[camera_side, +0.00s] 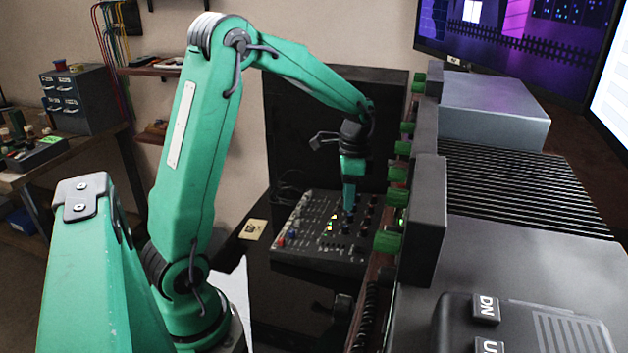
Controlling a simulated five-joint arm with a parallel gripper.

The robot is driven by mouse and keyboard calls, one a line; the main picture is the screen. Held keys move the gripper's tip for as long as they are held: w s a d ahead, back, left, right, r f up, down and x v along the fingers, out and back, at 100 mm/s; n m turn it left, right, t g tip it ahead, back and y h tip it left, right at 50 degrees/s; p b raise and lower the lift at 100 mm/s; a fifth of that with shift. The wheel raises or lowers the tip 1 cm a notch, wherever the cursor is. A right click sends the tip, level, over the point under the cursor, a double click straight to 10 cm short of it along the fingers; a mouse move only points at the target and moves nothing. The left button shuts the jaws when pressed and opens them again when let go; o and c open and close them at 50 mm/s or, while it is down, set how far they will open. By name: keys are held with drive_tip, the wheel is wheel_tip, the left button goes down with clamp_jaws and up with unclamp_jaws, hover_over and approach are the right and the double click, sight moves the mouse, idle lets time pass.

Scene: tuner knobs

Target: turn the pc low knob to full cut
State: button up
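A dark mixer-like panel (300,249) with several small knobs and lit buttons lies on the dark desk, below my gripper. My gripper (349,207) points down with its tip over the right part of the panel, among the knobs. It looks very close to the panel; I cannot tell whether it touches a knob. The finger area is small and seen edge-on, so its opening is unclear. The pc low knob cannot be told apart from the others, and the labels are too small to read. Some knobs are hidden behind the gripper.
Dark rack units with green knobs (388,241) stand close to the right of the panel. A black panel (290,130) stands upright behind it. A small yellowish card (252,229) lies to its left. A coiled black cable (364,318) hangs in front.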

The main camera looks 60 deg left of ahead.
sight(346, 227)
idle(0.4)
drive_tip(key=m, duration=0.6)
drive_tip(key=shift+s+d+m+t, duration=0.3)
drive_tip(key=shift+s+t, duration=0.05)
drive_tip(key=shift+t, duration=0.05)
drive_tip(key=shift+f, duration=0.15)
drive_tip(key=shift+f, duration=3.75)
clamp_jaws()
